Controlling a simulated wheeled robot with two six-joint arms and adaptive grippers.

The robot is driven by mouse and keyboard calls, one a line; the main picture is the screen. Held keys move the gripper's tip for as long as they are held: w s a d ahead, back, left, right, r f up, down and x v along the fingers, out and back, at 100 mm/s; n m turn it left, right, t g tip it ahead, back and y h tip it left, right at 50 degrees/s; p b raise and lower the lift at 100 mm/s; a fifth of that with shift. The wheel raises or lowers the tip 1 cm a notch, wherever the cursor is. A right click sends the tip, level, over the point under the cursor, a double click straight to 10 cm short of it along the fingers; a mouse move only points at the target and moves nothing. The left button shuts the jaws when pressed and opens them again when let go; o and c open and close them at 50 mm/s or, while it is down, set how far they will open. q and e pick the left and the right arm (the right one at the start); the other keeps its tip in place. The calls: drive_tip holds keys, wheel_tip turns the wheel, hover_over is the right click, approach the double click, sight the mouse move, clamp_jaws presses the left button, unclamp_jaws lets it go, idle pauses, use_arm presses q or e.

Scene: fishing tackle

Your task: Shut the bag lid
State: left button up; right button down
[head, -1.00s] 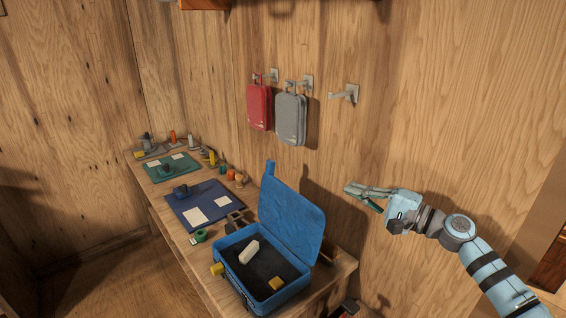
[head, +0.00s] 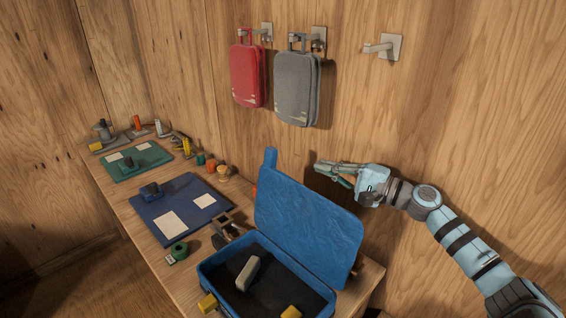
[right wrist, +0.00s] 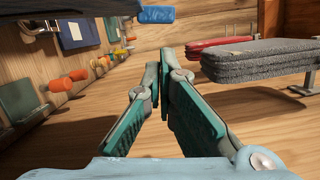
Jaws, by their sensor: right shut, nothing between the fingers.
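The blue bag (head: 208,272) lies open on the bench in the head view. Its lid (head: 310,228) stands up and leans back toward the wall. The bag holds a pale block (head: 247,272) and a yellow piece (head: 291,312). My right gripper (head: 322,167) is shut and empty, above and behind the lid's upper right side, near the wall, apart from the lid. In the right wrist view its green fingers (right wrist: 165,75) meet, and a blue piece, perhaps the lid's edge (right wrist: 157,14), shows at the top. My left gripper is not in view.
A red case (head: 246,75) and a grey case (head: 297,88) hang from wall hooks; an empty hook (head: 382,47) is to their right. A blue mat (head: 160,222), a green mat (head: 128,165), a green tape roll (head: 178,252) and small tackle lie on the bench (head: 133,222).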

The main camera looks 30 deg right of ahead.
drive_tip(key=p+x, duration=0.2)
drive_tip(key=x, duration=0.8)
drive_tip(key=shift+p, duration=0.35)
